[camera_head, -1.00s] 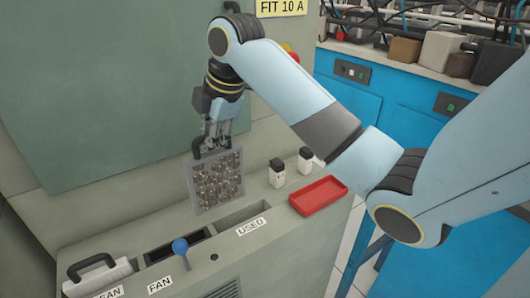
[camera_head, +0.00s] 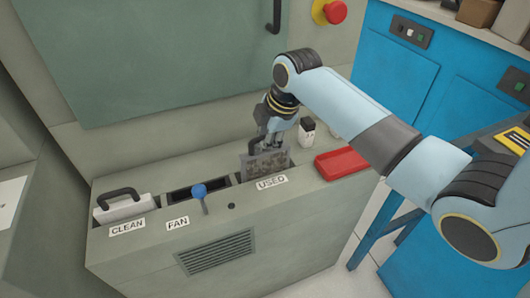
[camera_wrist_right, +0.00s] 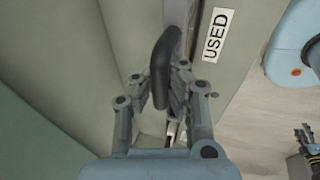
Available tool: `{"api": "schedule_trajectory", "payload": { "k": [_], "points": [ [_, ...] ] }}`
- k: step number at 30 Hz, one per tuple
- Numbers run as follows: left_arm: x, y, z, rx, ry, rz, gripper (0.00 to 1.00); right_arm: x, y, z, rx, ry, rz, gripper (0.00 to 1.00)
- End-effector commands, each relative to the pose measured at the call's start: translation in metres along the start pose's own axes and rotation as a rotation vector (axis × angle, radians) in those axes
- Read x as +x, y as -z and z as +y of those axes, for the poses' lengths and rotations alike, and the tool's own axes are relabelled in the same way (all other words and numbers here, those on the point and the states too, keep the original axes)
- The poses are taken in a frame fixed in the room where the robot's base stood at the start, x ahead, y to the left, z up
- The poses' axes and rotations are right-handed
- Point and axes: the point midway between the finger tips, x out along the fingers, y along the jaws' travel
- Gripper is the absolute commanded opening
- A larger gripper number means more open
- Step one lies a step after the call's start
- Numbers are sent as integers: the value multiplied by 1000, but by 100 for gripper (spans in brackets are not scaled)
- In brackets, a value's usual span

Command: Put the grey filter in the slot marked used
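The grey filter (camera_head: 264,164) is upright in the slot marked USED (camera_head: 291,166) in the head view. Its lower part is hidden in the slot and its upper part stands above the rim. My right gripper (camera_head: 264,141) is over it, shut on its black handle. The handle (camera_wrist_right: 164,65) shows between the fingers in the right wrist view. The USED label (camera_head: 271,183) is on the front edge of the slot; it also shows in the right wrist view (camera_wrist_right: 216,35).
The FAN slot (camera_head: 182,194) is left of the USED slot, with a blue-knobbed lever (camera_head: 199,191) in front. A white filter with a black handle (camera_head: 123,207) sits in the CLEAN slot. A red tray (camera_head: 341,163) and a small dark-capped bottle (camera_head: 307,128) stand to the right.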

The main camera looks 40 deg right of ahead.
Motion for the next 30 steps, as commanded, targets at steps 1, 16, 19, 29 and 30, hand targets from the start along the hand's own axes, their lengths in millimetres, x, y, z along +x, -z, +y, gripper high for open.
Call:
{"api": "schedule_trajectory", "payload": {
  "k": [1,16,19,29,30],
  "points": [
    [1,0,1,0,-1,0,40,4,0,-1,0,0,0,0],
    [5,-1,-8,4,9,-1,40,38,-6,-13,0,-2,-1,0],
    [6,-2,-8,4,9,-1,40,39,-6,-13,0,-1,-1,0],
    [6,-2,-8,4,9,-2,40,40,-6,-14,0,0,-1,29],
    [6,-2,-8,4,9,-2,40,40,-6,-14,0,0,-1,29]
  ]
}}
